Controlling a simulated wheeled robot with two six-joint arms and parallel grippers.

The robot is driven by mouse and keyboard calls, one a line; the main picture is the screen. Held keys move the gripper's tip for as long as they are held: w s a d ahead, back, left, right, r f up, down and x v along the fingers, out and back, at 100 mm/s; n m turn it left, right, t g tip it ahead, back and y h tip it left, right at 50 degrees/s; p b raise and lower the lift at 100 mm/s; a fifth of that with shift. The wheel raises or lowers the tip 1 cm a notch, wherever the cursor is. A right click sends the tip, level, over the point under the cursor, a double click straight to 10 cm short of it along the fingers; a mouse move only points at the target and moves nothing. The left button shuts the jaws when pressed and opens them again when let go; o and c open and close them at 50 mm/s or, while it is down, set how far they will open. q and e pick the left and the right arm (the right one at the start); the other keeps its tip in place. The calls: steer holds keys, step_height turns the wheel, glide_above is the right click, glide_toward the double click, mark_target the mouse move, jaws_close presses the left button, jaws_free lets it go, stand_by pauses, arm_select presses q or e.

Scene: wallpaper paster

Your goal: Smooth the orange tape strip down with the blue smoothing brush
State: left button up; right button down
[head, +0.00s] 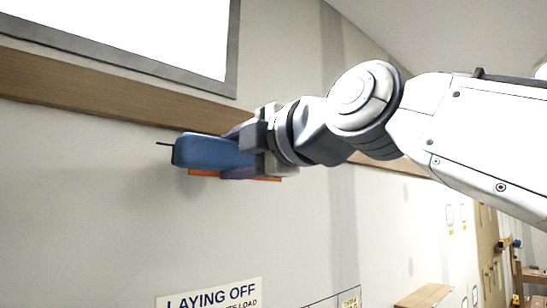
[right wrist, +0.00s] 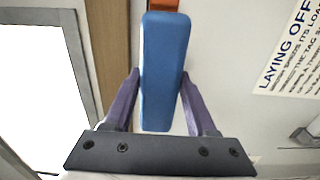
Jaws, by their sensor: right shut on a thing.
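The blue smoothing brush (head: 210,151) is held by my right gripper (head: 240,155) in front of the wall. In the right wrist view the brush (right wrist: 163,75) sits between the two purple fingers (right wrist: 160,92), which are shut on it. The orange tape strip (head: 204,173) shows as a thin edge just below the brush in the head view. In the right wrist view a piece of the strip (right wrist: 163,5) shows beyond the brush's far end. The brush and gripper hide most of the strip. I cannot tell whether the brush touches it. My left gripper is not in view.
A wooden rail (head: 100,85) runs along the wall above the brush, below a white framed panel (head: 130,30). A "LAYING OFF" sign (head: 210,297) is on the wall lower down. A wooden surface (head: 424,295) shows at lower right. The wall left of the brush is bare.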

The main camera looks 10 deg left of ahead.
steer(key=shift+s+r, duration=0.15)
steer(key=shift+w, duration=0.2)
steer(key=shift+d+b, duration=0.1)
steer(key=shift+b, duration=0.3)
steer(key=shift+w+a+p, duration=0.2)
steer(key=shift+a+p, duration=0.1)
steer(key=shift+x, duration=0.85)
steer(key=shift+x, duration=1.3)
stand_by(0.9)
stand_by(1.1)
